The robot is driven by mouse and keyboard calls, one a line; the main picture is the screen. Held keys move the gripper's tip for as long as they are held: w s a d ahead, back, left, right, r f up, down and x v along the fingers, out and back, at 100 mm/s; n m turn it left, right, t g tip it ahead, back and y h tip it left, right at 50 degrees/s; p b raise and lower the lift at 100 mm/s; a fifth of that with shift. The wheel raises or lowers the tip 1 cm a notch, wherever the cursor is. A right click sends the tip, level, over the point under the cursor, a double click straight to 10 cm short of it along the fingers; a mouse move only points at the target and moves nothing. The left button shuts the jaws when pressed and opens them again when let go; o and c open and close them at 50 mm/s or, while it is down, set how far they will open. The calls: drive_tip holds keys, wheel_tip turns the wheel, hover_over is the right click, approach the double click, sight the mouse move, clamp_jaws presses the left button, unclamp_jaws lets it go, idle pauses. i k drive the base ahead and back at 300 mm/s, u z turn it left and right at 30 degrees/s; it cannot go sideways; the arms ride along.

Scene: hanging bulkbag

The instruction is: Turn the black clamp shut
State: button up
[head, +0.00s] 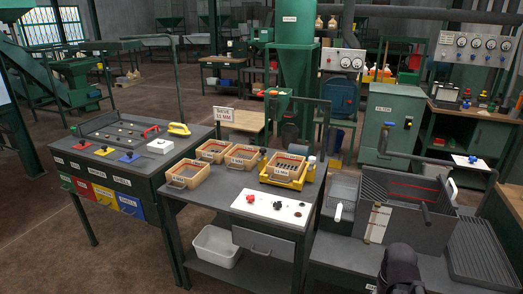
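I cannot make out a black clamp or a hanging bulk bag anywhere in the head view. A dark rounded part of my arm, which seems to include my gripper (400,284), shows at the bottom edge, right of the middle. It is in front of the grey bench with the open metal box. Its fingers are not clear, and I cannot tell whether they are open or shut. No object can be seen in it.
A grey table (231,201) with wooden sieve trays (187,173) and a white knob panel (270,207) stands in front. A grey metal box (408,228) is at right. A green hopper (296,75) and a green cabinet (389,124) stand behind.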

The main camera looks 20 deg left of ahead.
sight(263, 150)
drive_tip(key=u, duration=0.1)
drive_tip(key=i, duration=1)
drive_tip(key=z, duration=0.05)
